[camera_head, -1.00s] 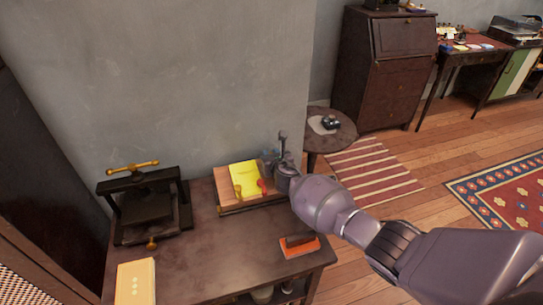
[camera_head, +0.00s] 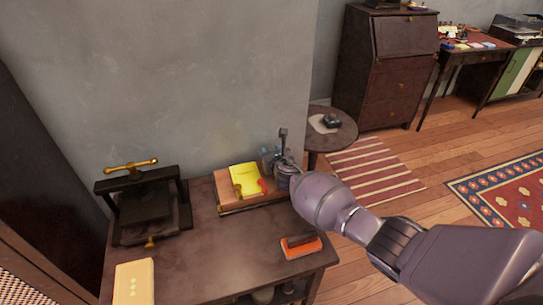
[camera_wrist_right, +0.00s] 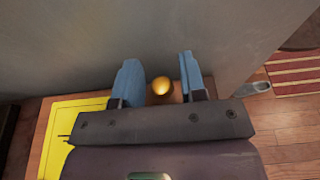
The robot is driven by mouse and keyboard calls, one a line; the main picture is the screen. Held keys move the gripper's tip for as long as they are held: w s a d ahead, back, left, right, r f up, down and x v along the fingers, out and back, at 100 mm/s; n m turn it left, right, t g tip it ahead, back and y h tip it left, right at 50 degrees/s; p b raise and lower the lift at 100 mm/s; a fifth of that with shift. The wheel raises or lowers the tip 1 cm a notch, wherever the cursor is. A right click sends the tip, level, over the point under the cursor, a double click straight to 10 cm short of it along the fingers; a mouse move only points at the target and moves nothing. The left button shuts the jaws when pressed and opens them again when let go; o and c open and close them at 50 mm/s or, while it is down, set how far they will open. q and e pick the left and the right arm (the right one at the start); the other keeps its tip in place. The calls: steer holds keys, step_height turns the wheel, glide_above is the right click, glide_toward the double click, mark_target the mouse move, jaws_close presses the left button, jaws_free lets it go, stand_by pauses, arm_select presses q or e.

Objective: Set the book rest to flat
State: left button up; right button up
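The book rest (camera_head: 221,182) is a wooden board on a dark base at the back right of the desk, with a yellow book (camera_head: 243,175) on it. The board looks tilted, but its exact angle is hard to tell. My right gripper (camera_head: 268,157) is at the right rear of the rest, near the wall. In the right wrist view its two blue fingers (camera_wrist_right: 158,72) are apart, with a round brass knob (camera_wrist_right: 161,87) seen between them and gaps on both sides. The rest's wooden board (camera_wrist_right: 44,128) and book show at lower left there. My left gripper is not in view.
A dark press with a brass handle (camera_head: 131,166) stands at the desk's left. A cream book (camera_head: 134,284) lies at front left and an orange item (camera_head: 303,248) at front right. The wall (camera_head: 170,80) is close behind. The desk's middle is clear.

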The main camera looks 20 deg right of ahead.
steer(key=shift+o, duration=0.7)
steer(key=shift+f, duration=0.2)
steer(key=shift+s, duration=0.15)
steer(key=shift+f, duration=0.1)
steer(key=shift+s, duration=0.2)
steer(key=p+v, duration=0.1)
steer(key=v, duration=0.2)
steer(key=p+v, duration=0.2)
steer(key=v, duration=0.1)
steer(key=p+v, duration=0.1)
steer(key=v, duration=0.2)
steer(key=shift+w+r, duration=0.1)
steer(key=shift+r, duration=0.25)
steer(key=shift+s+p, duration=0.4)
steer(key=shift+s, duration=0.4)
